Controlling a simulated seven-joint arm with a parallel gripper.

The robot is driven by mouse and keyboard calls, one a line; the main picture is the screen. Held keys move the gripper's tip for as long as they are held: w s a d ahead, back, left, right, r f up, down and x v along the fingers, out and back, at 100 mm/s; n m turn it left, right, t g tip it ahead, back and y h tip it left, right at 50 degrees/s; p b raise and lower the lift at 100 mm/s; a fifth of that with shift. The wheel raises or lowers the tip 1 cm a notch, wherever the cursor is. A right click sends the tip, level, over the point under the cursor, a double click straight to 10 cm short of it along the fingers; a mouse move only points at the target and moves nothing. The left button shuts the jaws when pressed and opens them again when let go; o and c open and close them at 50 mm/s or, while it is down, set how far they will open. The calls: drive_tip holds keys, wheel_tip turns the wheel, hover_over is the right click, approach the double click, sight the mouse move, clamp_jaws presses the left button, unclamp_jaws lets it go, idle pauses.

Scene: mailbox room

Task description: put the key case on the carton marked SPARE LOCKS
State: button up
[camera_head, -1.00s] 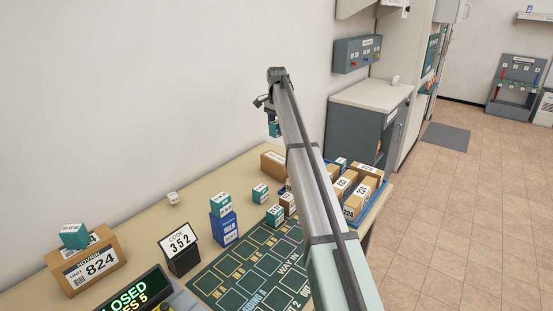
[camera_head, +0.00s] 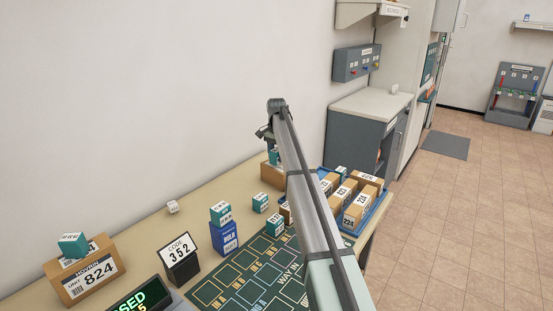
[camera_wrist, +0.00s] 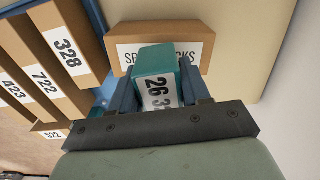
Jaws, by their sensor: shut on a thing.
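The key case (camera_wrist: 158,72), a teal box with a white label reading about "26 3", is between the blue fingers of my gripper (camera_wrist: 162,92), which is shut on it. The brown carton marked SPARE LOCKS (camera_wrist: 202,38) is just beyond it in the wrist view, and the case hides the middle of its label. In the head view the key case (camera_head: 274,156) is under my gripper (camera_head: 270,148), close over the carton (camera_head: 267,175) at the table's back. I cannot tell whether case and carton touch.
A blue tray (camera_head: 376,212) of numbered brown cartons stands just right of the carton. Several teal boxes (camera_head: 260,202), a blue box (camera_head: 224,238) and a code sign (camera_head: 180,258) stand along the table. Bare table (camera_head: 215,190) lies left of the carton, by the wall.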

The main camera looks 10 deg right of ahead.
sight(276, 150)
drive_tip(key=shift+f, duration=0.75)
drive_tip(key=shift+f, duration=0.1)
drive_tip(key=o, duration=1.1)
wheel_tip(276, 150, up, 12)
drive_tip(key=shift+r, duration=0.15)
